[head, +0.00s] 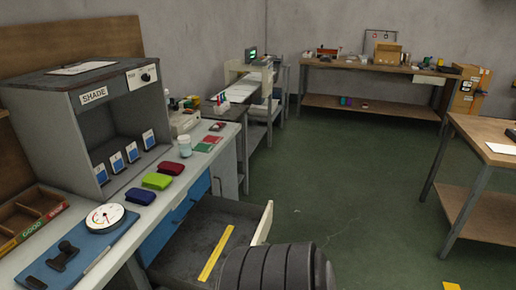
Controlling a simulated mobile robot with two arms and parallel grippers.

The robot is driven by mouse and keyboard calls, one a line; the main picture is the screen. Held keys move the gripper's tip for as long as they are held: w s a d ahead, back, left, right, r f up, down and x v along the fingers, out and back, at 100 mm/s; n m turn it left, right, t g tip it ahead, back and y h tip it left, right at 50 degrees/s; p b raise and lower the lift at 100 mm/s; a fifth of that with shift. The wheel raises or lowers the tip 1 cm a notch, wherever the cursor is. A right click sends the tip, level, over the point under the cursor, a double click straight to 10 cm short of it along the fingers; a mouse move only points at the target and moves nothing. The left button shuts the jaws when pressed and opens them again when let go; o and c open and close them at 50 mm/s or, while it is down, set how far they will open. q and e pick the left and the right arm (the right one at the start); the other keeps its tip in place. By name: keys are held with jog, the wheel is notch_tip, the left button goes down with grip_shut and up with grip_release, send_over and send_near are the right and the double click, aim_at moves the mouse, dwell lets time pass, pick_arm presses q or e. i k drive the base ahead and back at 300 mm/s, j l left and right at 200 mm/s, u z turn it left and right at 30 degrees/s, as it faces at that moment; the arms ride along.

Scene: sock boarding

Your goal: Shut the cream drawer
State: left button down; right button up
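The cream drawer stands open, pulled out from the grey-topped bench toward the right. Its cream front (263,222) shows edge-on as a narrow slanted panel. Its dark grey inside is visible, and a yellow strip (216,253) lies in it. A dark ribbed rounded shape at the bottom centre covers the near part of the drawer. I cannot tell whether a gripper belongs to it. Neither of my gripper's fingertips shows in the head view.
Blue drawer fronts (172,222) sit shut under the bench. A shade box (90,130), coloured pads and a dial gauge (105,217) are on the bench top. Green floor (345,205) is clear right of the drawer. A wooden table (488,135) stands at the right.

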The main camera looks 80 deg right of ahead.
aim_at(180, 263)
jog(key=z, duration=2.45)
jog(key=i+j+u, duration=0.1)
jog(key=u, duration=0.25)
jog(key=i, duration=0.05)
